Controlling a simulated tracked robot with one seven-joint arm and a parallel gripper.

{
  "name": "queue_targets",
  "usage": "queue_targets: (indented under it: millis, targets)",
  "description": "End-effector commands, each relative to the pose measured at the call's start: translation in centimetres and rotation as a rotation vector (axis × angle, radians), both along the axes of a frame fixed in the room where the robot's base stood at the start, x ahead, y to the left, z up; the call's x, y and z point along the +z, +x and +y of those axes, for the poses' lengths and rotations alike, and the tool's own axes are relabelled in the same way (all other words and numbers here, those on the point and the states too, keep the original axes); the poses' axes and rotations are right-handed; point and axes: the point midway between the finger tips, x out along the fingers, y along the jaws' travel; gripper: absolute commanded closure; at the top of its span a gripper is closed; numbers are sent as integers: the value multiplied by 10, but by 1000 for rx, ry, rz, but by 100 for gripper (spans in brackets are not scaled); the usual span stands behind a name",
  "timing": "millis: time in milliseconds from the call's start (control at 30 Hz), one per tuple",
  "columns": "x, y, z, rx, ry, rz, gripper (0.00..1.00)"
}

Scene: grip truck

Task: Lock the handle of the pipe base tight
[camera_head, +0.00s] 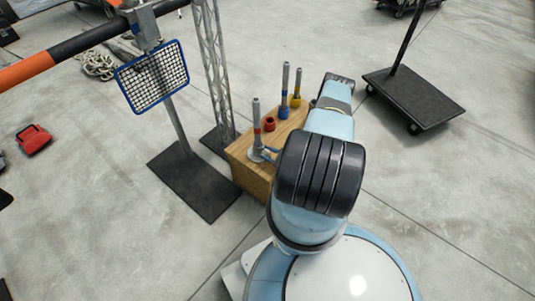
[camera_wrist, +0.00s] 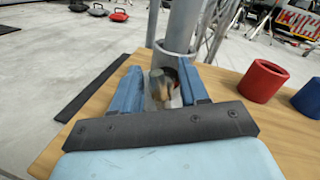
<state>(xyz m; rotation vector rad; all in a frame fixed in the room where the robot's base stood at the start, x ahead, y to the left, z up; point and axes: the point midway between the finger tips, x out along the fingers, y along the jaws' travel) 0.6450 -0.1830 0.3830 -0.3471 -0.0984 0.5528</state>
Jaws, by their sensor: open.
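A short, rounded handle (camera_wrist: 158,84), metal and brownish, shows between the fingers. I cannot tell whether a finger touches it. In the head view my arm hides much of the gripper and the handle.
A red ring (camera_head: 269,123) stands close to the right of the pipe base. Pipes with a blue base (camera_head: 283,112) and a yellow base (camera_head: 296,101) stand farther back on the wooden box (camera_head: 240,165). A truss (camera_head: 213,70) and a mesh panel (camera_head: 152,76) stand to the left.

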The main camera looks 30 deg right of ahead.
Motion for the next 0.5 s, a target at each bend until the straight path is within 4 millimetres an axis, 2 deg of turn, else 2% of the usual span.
queue_targets:
  millis: [300, 500]
  targets:
    - [0, 2, 1, 0, 0, 0, 56]
    - [0, 2, 1, 0, -1, -1, 75]
